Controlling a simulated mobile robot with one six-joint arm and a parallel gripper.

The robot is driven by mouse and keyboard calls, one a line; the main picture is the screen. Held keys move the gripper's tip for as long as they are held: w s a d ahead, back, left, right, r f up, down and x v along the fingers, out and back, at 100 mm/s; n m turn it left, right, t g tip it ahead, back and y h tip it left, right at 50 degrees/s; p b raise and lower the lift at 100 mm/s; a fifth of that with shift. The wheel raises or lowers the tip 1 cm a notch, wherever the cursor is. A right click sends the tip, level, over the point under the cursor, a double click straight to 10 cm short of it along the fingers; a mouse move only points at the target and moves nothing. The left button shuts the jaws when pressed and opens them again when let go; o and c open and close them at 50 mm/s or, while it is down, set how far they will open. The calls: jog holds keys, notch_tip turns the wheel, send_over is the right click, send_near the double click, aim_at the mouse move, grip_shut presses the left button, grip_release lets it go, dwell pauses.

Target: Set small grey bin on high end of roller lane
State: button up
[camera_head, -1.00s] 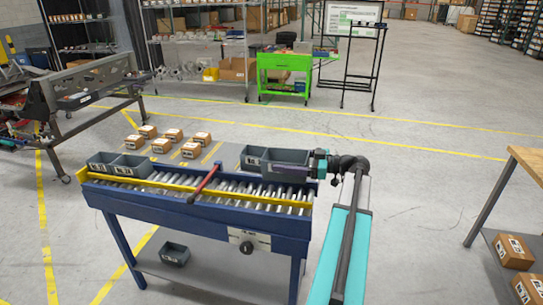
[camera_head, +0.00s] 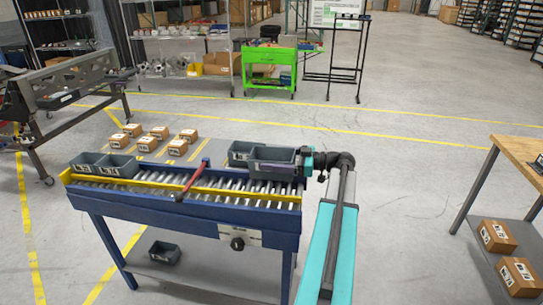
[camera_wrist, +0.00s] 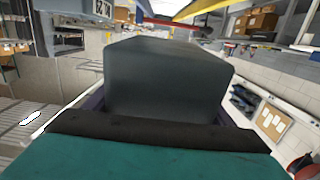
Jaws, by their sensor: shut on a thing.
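A small grey bin (camera_head: 272,154) is at the right end of the roller lane (camera_head: 226,183). My gripper (camera_head: 280,167) comes in from the right and is shut on this bin, with a dark finger along its near side. The bin looks level and very near the rollers; I cannot tell whether it touches them. In the wrist view the held bin (camera_wrist: 165,75) fills the middle, in front of the teal gripper body, and hides the lane directly ahead.
A grey bin (camera_head: 164,252) lies on the lower shelf. A wooden table (camera_head: 522,160) stands right.

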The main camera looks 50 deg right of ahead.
jog(key=shift+s+d+f+p, duration=0.1)
jog(key=shift+f+p, duration=0.25)
jog(key=shift+f, duration=1.6)
jog(key=shift+s+f+b, duration=0.1)
jog(key=shift+f+b, duration=1.7)
jog(key=shift+b, duration=0.55)
jog(key=o, duration=0.8)
jog(key=shift+o, duration=0.2)
jog(key=shift+r, duration=0.2)
jog(key=shift+r, duration=2.05)
